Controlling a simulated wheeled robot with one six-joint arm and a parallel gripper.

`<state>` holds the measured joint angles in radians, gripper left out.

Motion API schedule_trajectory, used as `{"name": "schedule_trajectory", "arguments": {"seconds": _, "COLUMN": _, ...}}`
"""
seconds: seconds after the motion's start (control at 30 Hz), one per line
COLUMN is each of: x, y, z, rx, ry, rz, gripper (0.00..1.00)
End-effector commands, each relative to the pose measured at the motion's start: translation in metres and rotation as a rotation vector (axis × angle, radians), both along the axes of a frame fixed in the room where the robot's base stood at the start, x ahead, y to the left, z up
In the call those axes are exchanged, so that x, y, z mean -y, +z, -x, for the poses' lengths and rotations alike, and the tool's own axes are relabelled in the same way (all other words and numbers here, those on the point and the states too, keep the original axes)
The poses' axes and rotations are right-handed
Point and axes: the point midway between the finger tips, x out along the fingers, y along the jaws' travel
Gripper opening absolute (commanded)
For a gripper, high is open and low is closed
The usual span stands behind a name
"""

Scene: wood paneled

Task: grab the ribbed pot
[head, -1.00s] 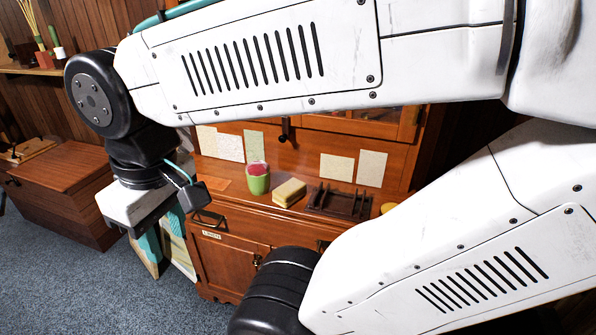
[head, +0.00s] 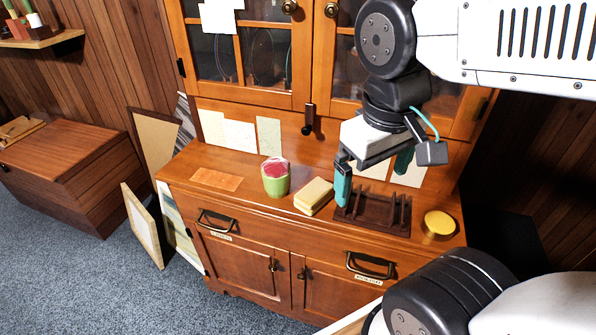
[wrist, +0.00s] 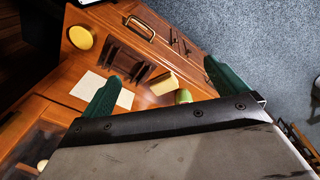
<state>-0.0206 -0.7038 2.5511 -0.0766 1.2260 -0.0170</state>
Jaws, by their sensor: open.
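A light green pot with a pink-red top (head: 276,182) stands upright on the cabinet's counter, left of a yellow block; ribs are too small to make out. I take it as the ribbed pot. In the wrist view a small part of it (wrist: 183,97) shows beyond my gripper's body, which hides the rest. My gripper (head: 373,174) is open and empty, its teal fingers apart. It is to the right of the pot, above the dark rack, not touching the pot. Both fingers also show in the wrist view (wrist: 165,86).
The yellow block (head: 314,196), a dark slotted rack (head: 375,213) and a round yellow-lidded thing (head: 438,224) stand right of the pot on the wooden counter (head: 240,198). Papers and glazed doors rise behind. The counter left of the pot holds only a flat orange sheet (head: 216,179).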

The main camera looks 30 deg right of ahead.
Motion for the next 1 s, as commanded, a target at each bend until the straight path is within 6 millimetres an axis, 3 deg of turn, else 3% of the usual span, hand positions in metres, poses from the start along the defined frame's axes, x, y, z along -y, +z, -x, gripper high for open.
{"name": "schedule_trajectory", "arguments": {"seconds": 0.17, "x": 0.024, "y": -0.021, "z": -0.029, "rx": -0.149, "ry": 0.191, "rz": 0.219, "gripper": 0.98}}
{"name": "schedule_trajectory", "arguments": {"seconds": 0.3, "x": 0.039, "y": -0.037, "z": -0.064, "rx": -0.271, "ry": 0.402, "rz": 0.43, "gripper": 0.98}}
{"name": "schedule_trajectory", "arguments": {"seconds": 0.5, "x": 0.042, "y": -0.063, "z": -0.125, "rx": -0.417, "ry": 0.741, "rz": 0.719, "gripper": 0.98}}
{"name": "schedule_trajectory", "arguments": {"seconds": 0.67, "x": 0.022, "y": -0.092, "z": -0.177, "rx": -0.51, "ry": 1.044, "rz": 0.941, "gripper": 0.98}}
{"name": "schedule_trajectory", "arguments": {"seconds": 0.8, "x": -0.009, "y": -0.128, "z": -0.22, "rx": -0.571, "ry": 1.325, "rz": 1.123, "gripper": 0.98}}
{"name": "schedule_trajectory", "arguments": {"seconds": 1.0, "x": -0.06, "y": -0.18, "z": -0.257, "rx": -0.617, "ry": 1.663, "rz": 1.318, "gripper": 0.98}}
